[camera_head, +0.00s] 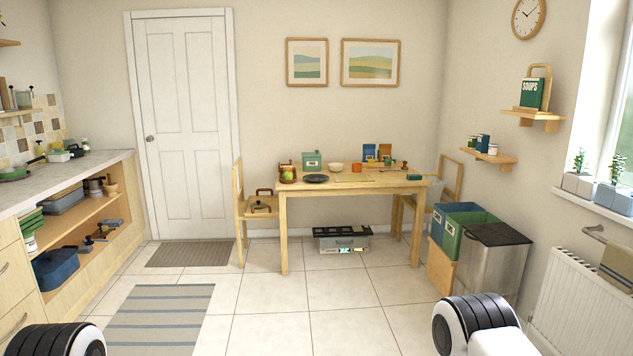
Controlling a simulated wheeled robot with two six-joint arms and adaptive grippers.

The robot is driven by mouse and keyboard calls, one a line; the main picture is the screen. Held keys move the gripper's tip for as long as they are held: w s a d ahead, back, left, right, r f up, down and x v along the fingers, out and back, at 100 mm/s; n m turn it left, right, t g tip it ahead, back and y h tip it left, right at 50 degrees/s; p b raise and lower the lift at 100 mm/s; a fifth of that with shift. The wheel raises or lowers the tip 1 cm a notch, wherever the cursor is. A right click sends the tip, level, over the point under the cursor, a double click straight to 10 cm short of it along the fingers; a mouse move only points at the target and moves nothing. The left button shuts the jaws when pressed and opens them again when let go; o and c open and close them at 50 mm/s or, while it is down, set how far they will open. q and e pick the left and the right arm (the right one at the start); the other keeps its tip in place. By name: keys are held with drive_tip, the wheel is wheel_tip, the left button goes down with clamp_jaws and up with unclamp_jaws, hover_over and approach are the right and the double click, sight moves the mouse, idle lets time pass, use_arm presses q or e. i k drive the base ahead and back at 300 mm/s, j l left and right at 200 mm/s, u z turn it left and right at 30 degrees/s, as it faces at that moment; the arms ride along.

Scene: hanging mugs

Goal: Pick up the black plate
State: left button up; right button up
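The black plate (316,178) lies flat on the wooden table (352,190) across the room, near the table's front left edge. It is small and dark at this distance. Parts of my own arms show at the bottom left and bottom right corners, far from the table. Neither of my grippers is in the picture.
A basket with a green item (288,175), a green box (312,160), a cream bowl (336,168) and an orange cup (356,167) stand around the plate. Chairs flank the table. Bins (494,262) stand at right. The tiled floor ahead (330,300) is mostly clear.

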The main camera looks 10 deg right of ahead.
sight(311, 178)
drive_tip(key=z, duration=0.25)
drive_tip(key=i, duration=2.75)
